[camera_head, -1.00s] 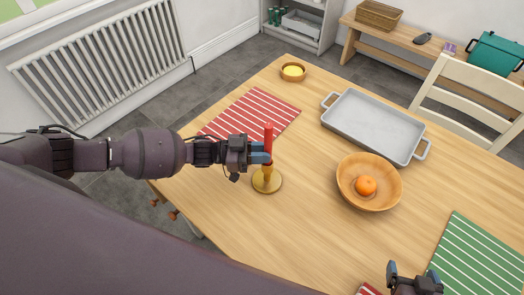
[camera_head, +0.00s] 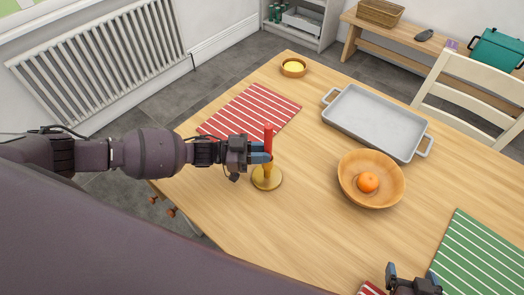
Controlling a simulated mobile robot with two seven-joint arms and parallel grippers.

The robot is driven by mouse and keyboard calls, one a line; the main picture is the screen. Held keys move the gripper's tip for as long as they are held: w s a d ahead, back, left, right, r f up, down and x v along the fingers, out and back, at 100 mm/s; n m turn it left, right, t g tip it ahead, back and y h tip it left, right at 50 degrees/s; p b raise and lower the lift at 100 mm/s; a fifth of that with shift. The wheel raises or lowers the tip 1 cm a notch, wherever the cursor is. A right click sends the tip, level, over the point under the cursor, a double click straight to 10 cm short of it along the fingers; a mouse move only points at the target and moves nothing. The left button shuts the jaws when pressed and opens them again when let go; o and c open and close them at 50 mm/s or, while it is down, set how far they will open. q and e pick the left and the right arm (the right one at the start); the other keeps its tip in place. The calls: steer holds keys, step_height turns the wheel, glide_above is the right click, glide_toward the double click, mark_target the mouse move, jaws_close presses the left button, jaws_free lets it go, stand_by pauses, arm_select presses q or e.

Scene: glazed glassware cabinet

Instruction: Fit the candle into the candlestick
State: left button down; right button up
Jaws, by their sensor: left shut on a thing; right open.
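The red candle (camera_head: 268,138) stands upright in my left gripper (camera_head: 263,156), which is shut on it. It is directly in line with the brass candlestick (camera_head: 267,182), which stands on the wooden table with its round base flat. The candle's lower end is hidden by the gripper fingers, at the top of the candlestick's stem. I cannot tell how deep it sits in the socket. My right gripper (camera_head: 412,274) is open and empty at the bottom edge of the view, away from both.
A wooden bowl (camera_head: 350,190) with an orange (camera_head: 368,182) stands right of the candlestick. Behind are a grey tray (camera_head: 372,120) and a small bowl with yellow contents (camera_head: 293,68). A red striped mat (camera_head: 250,108) lies behind the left gripper; a green one (camera_head: 478,258) lies at right.

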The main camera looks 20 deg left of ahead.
arm_select(q)
steer(key=shift+f, duration=0.4)
steer(key=c, duration=0.9)
jaws_free()
steer(key=shift+s+a, duration=0.1)
steer(key=shift+a, duration=0.1)
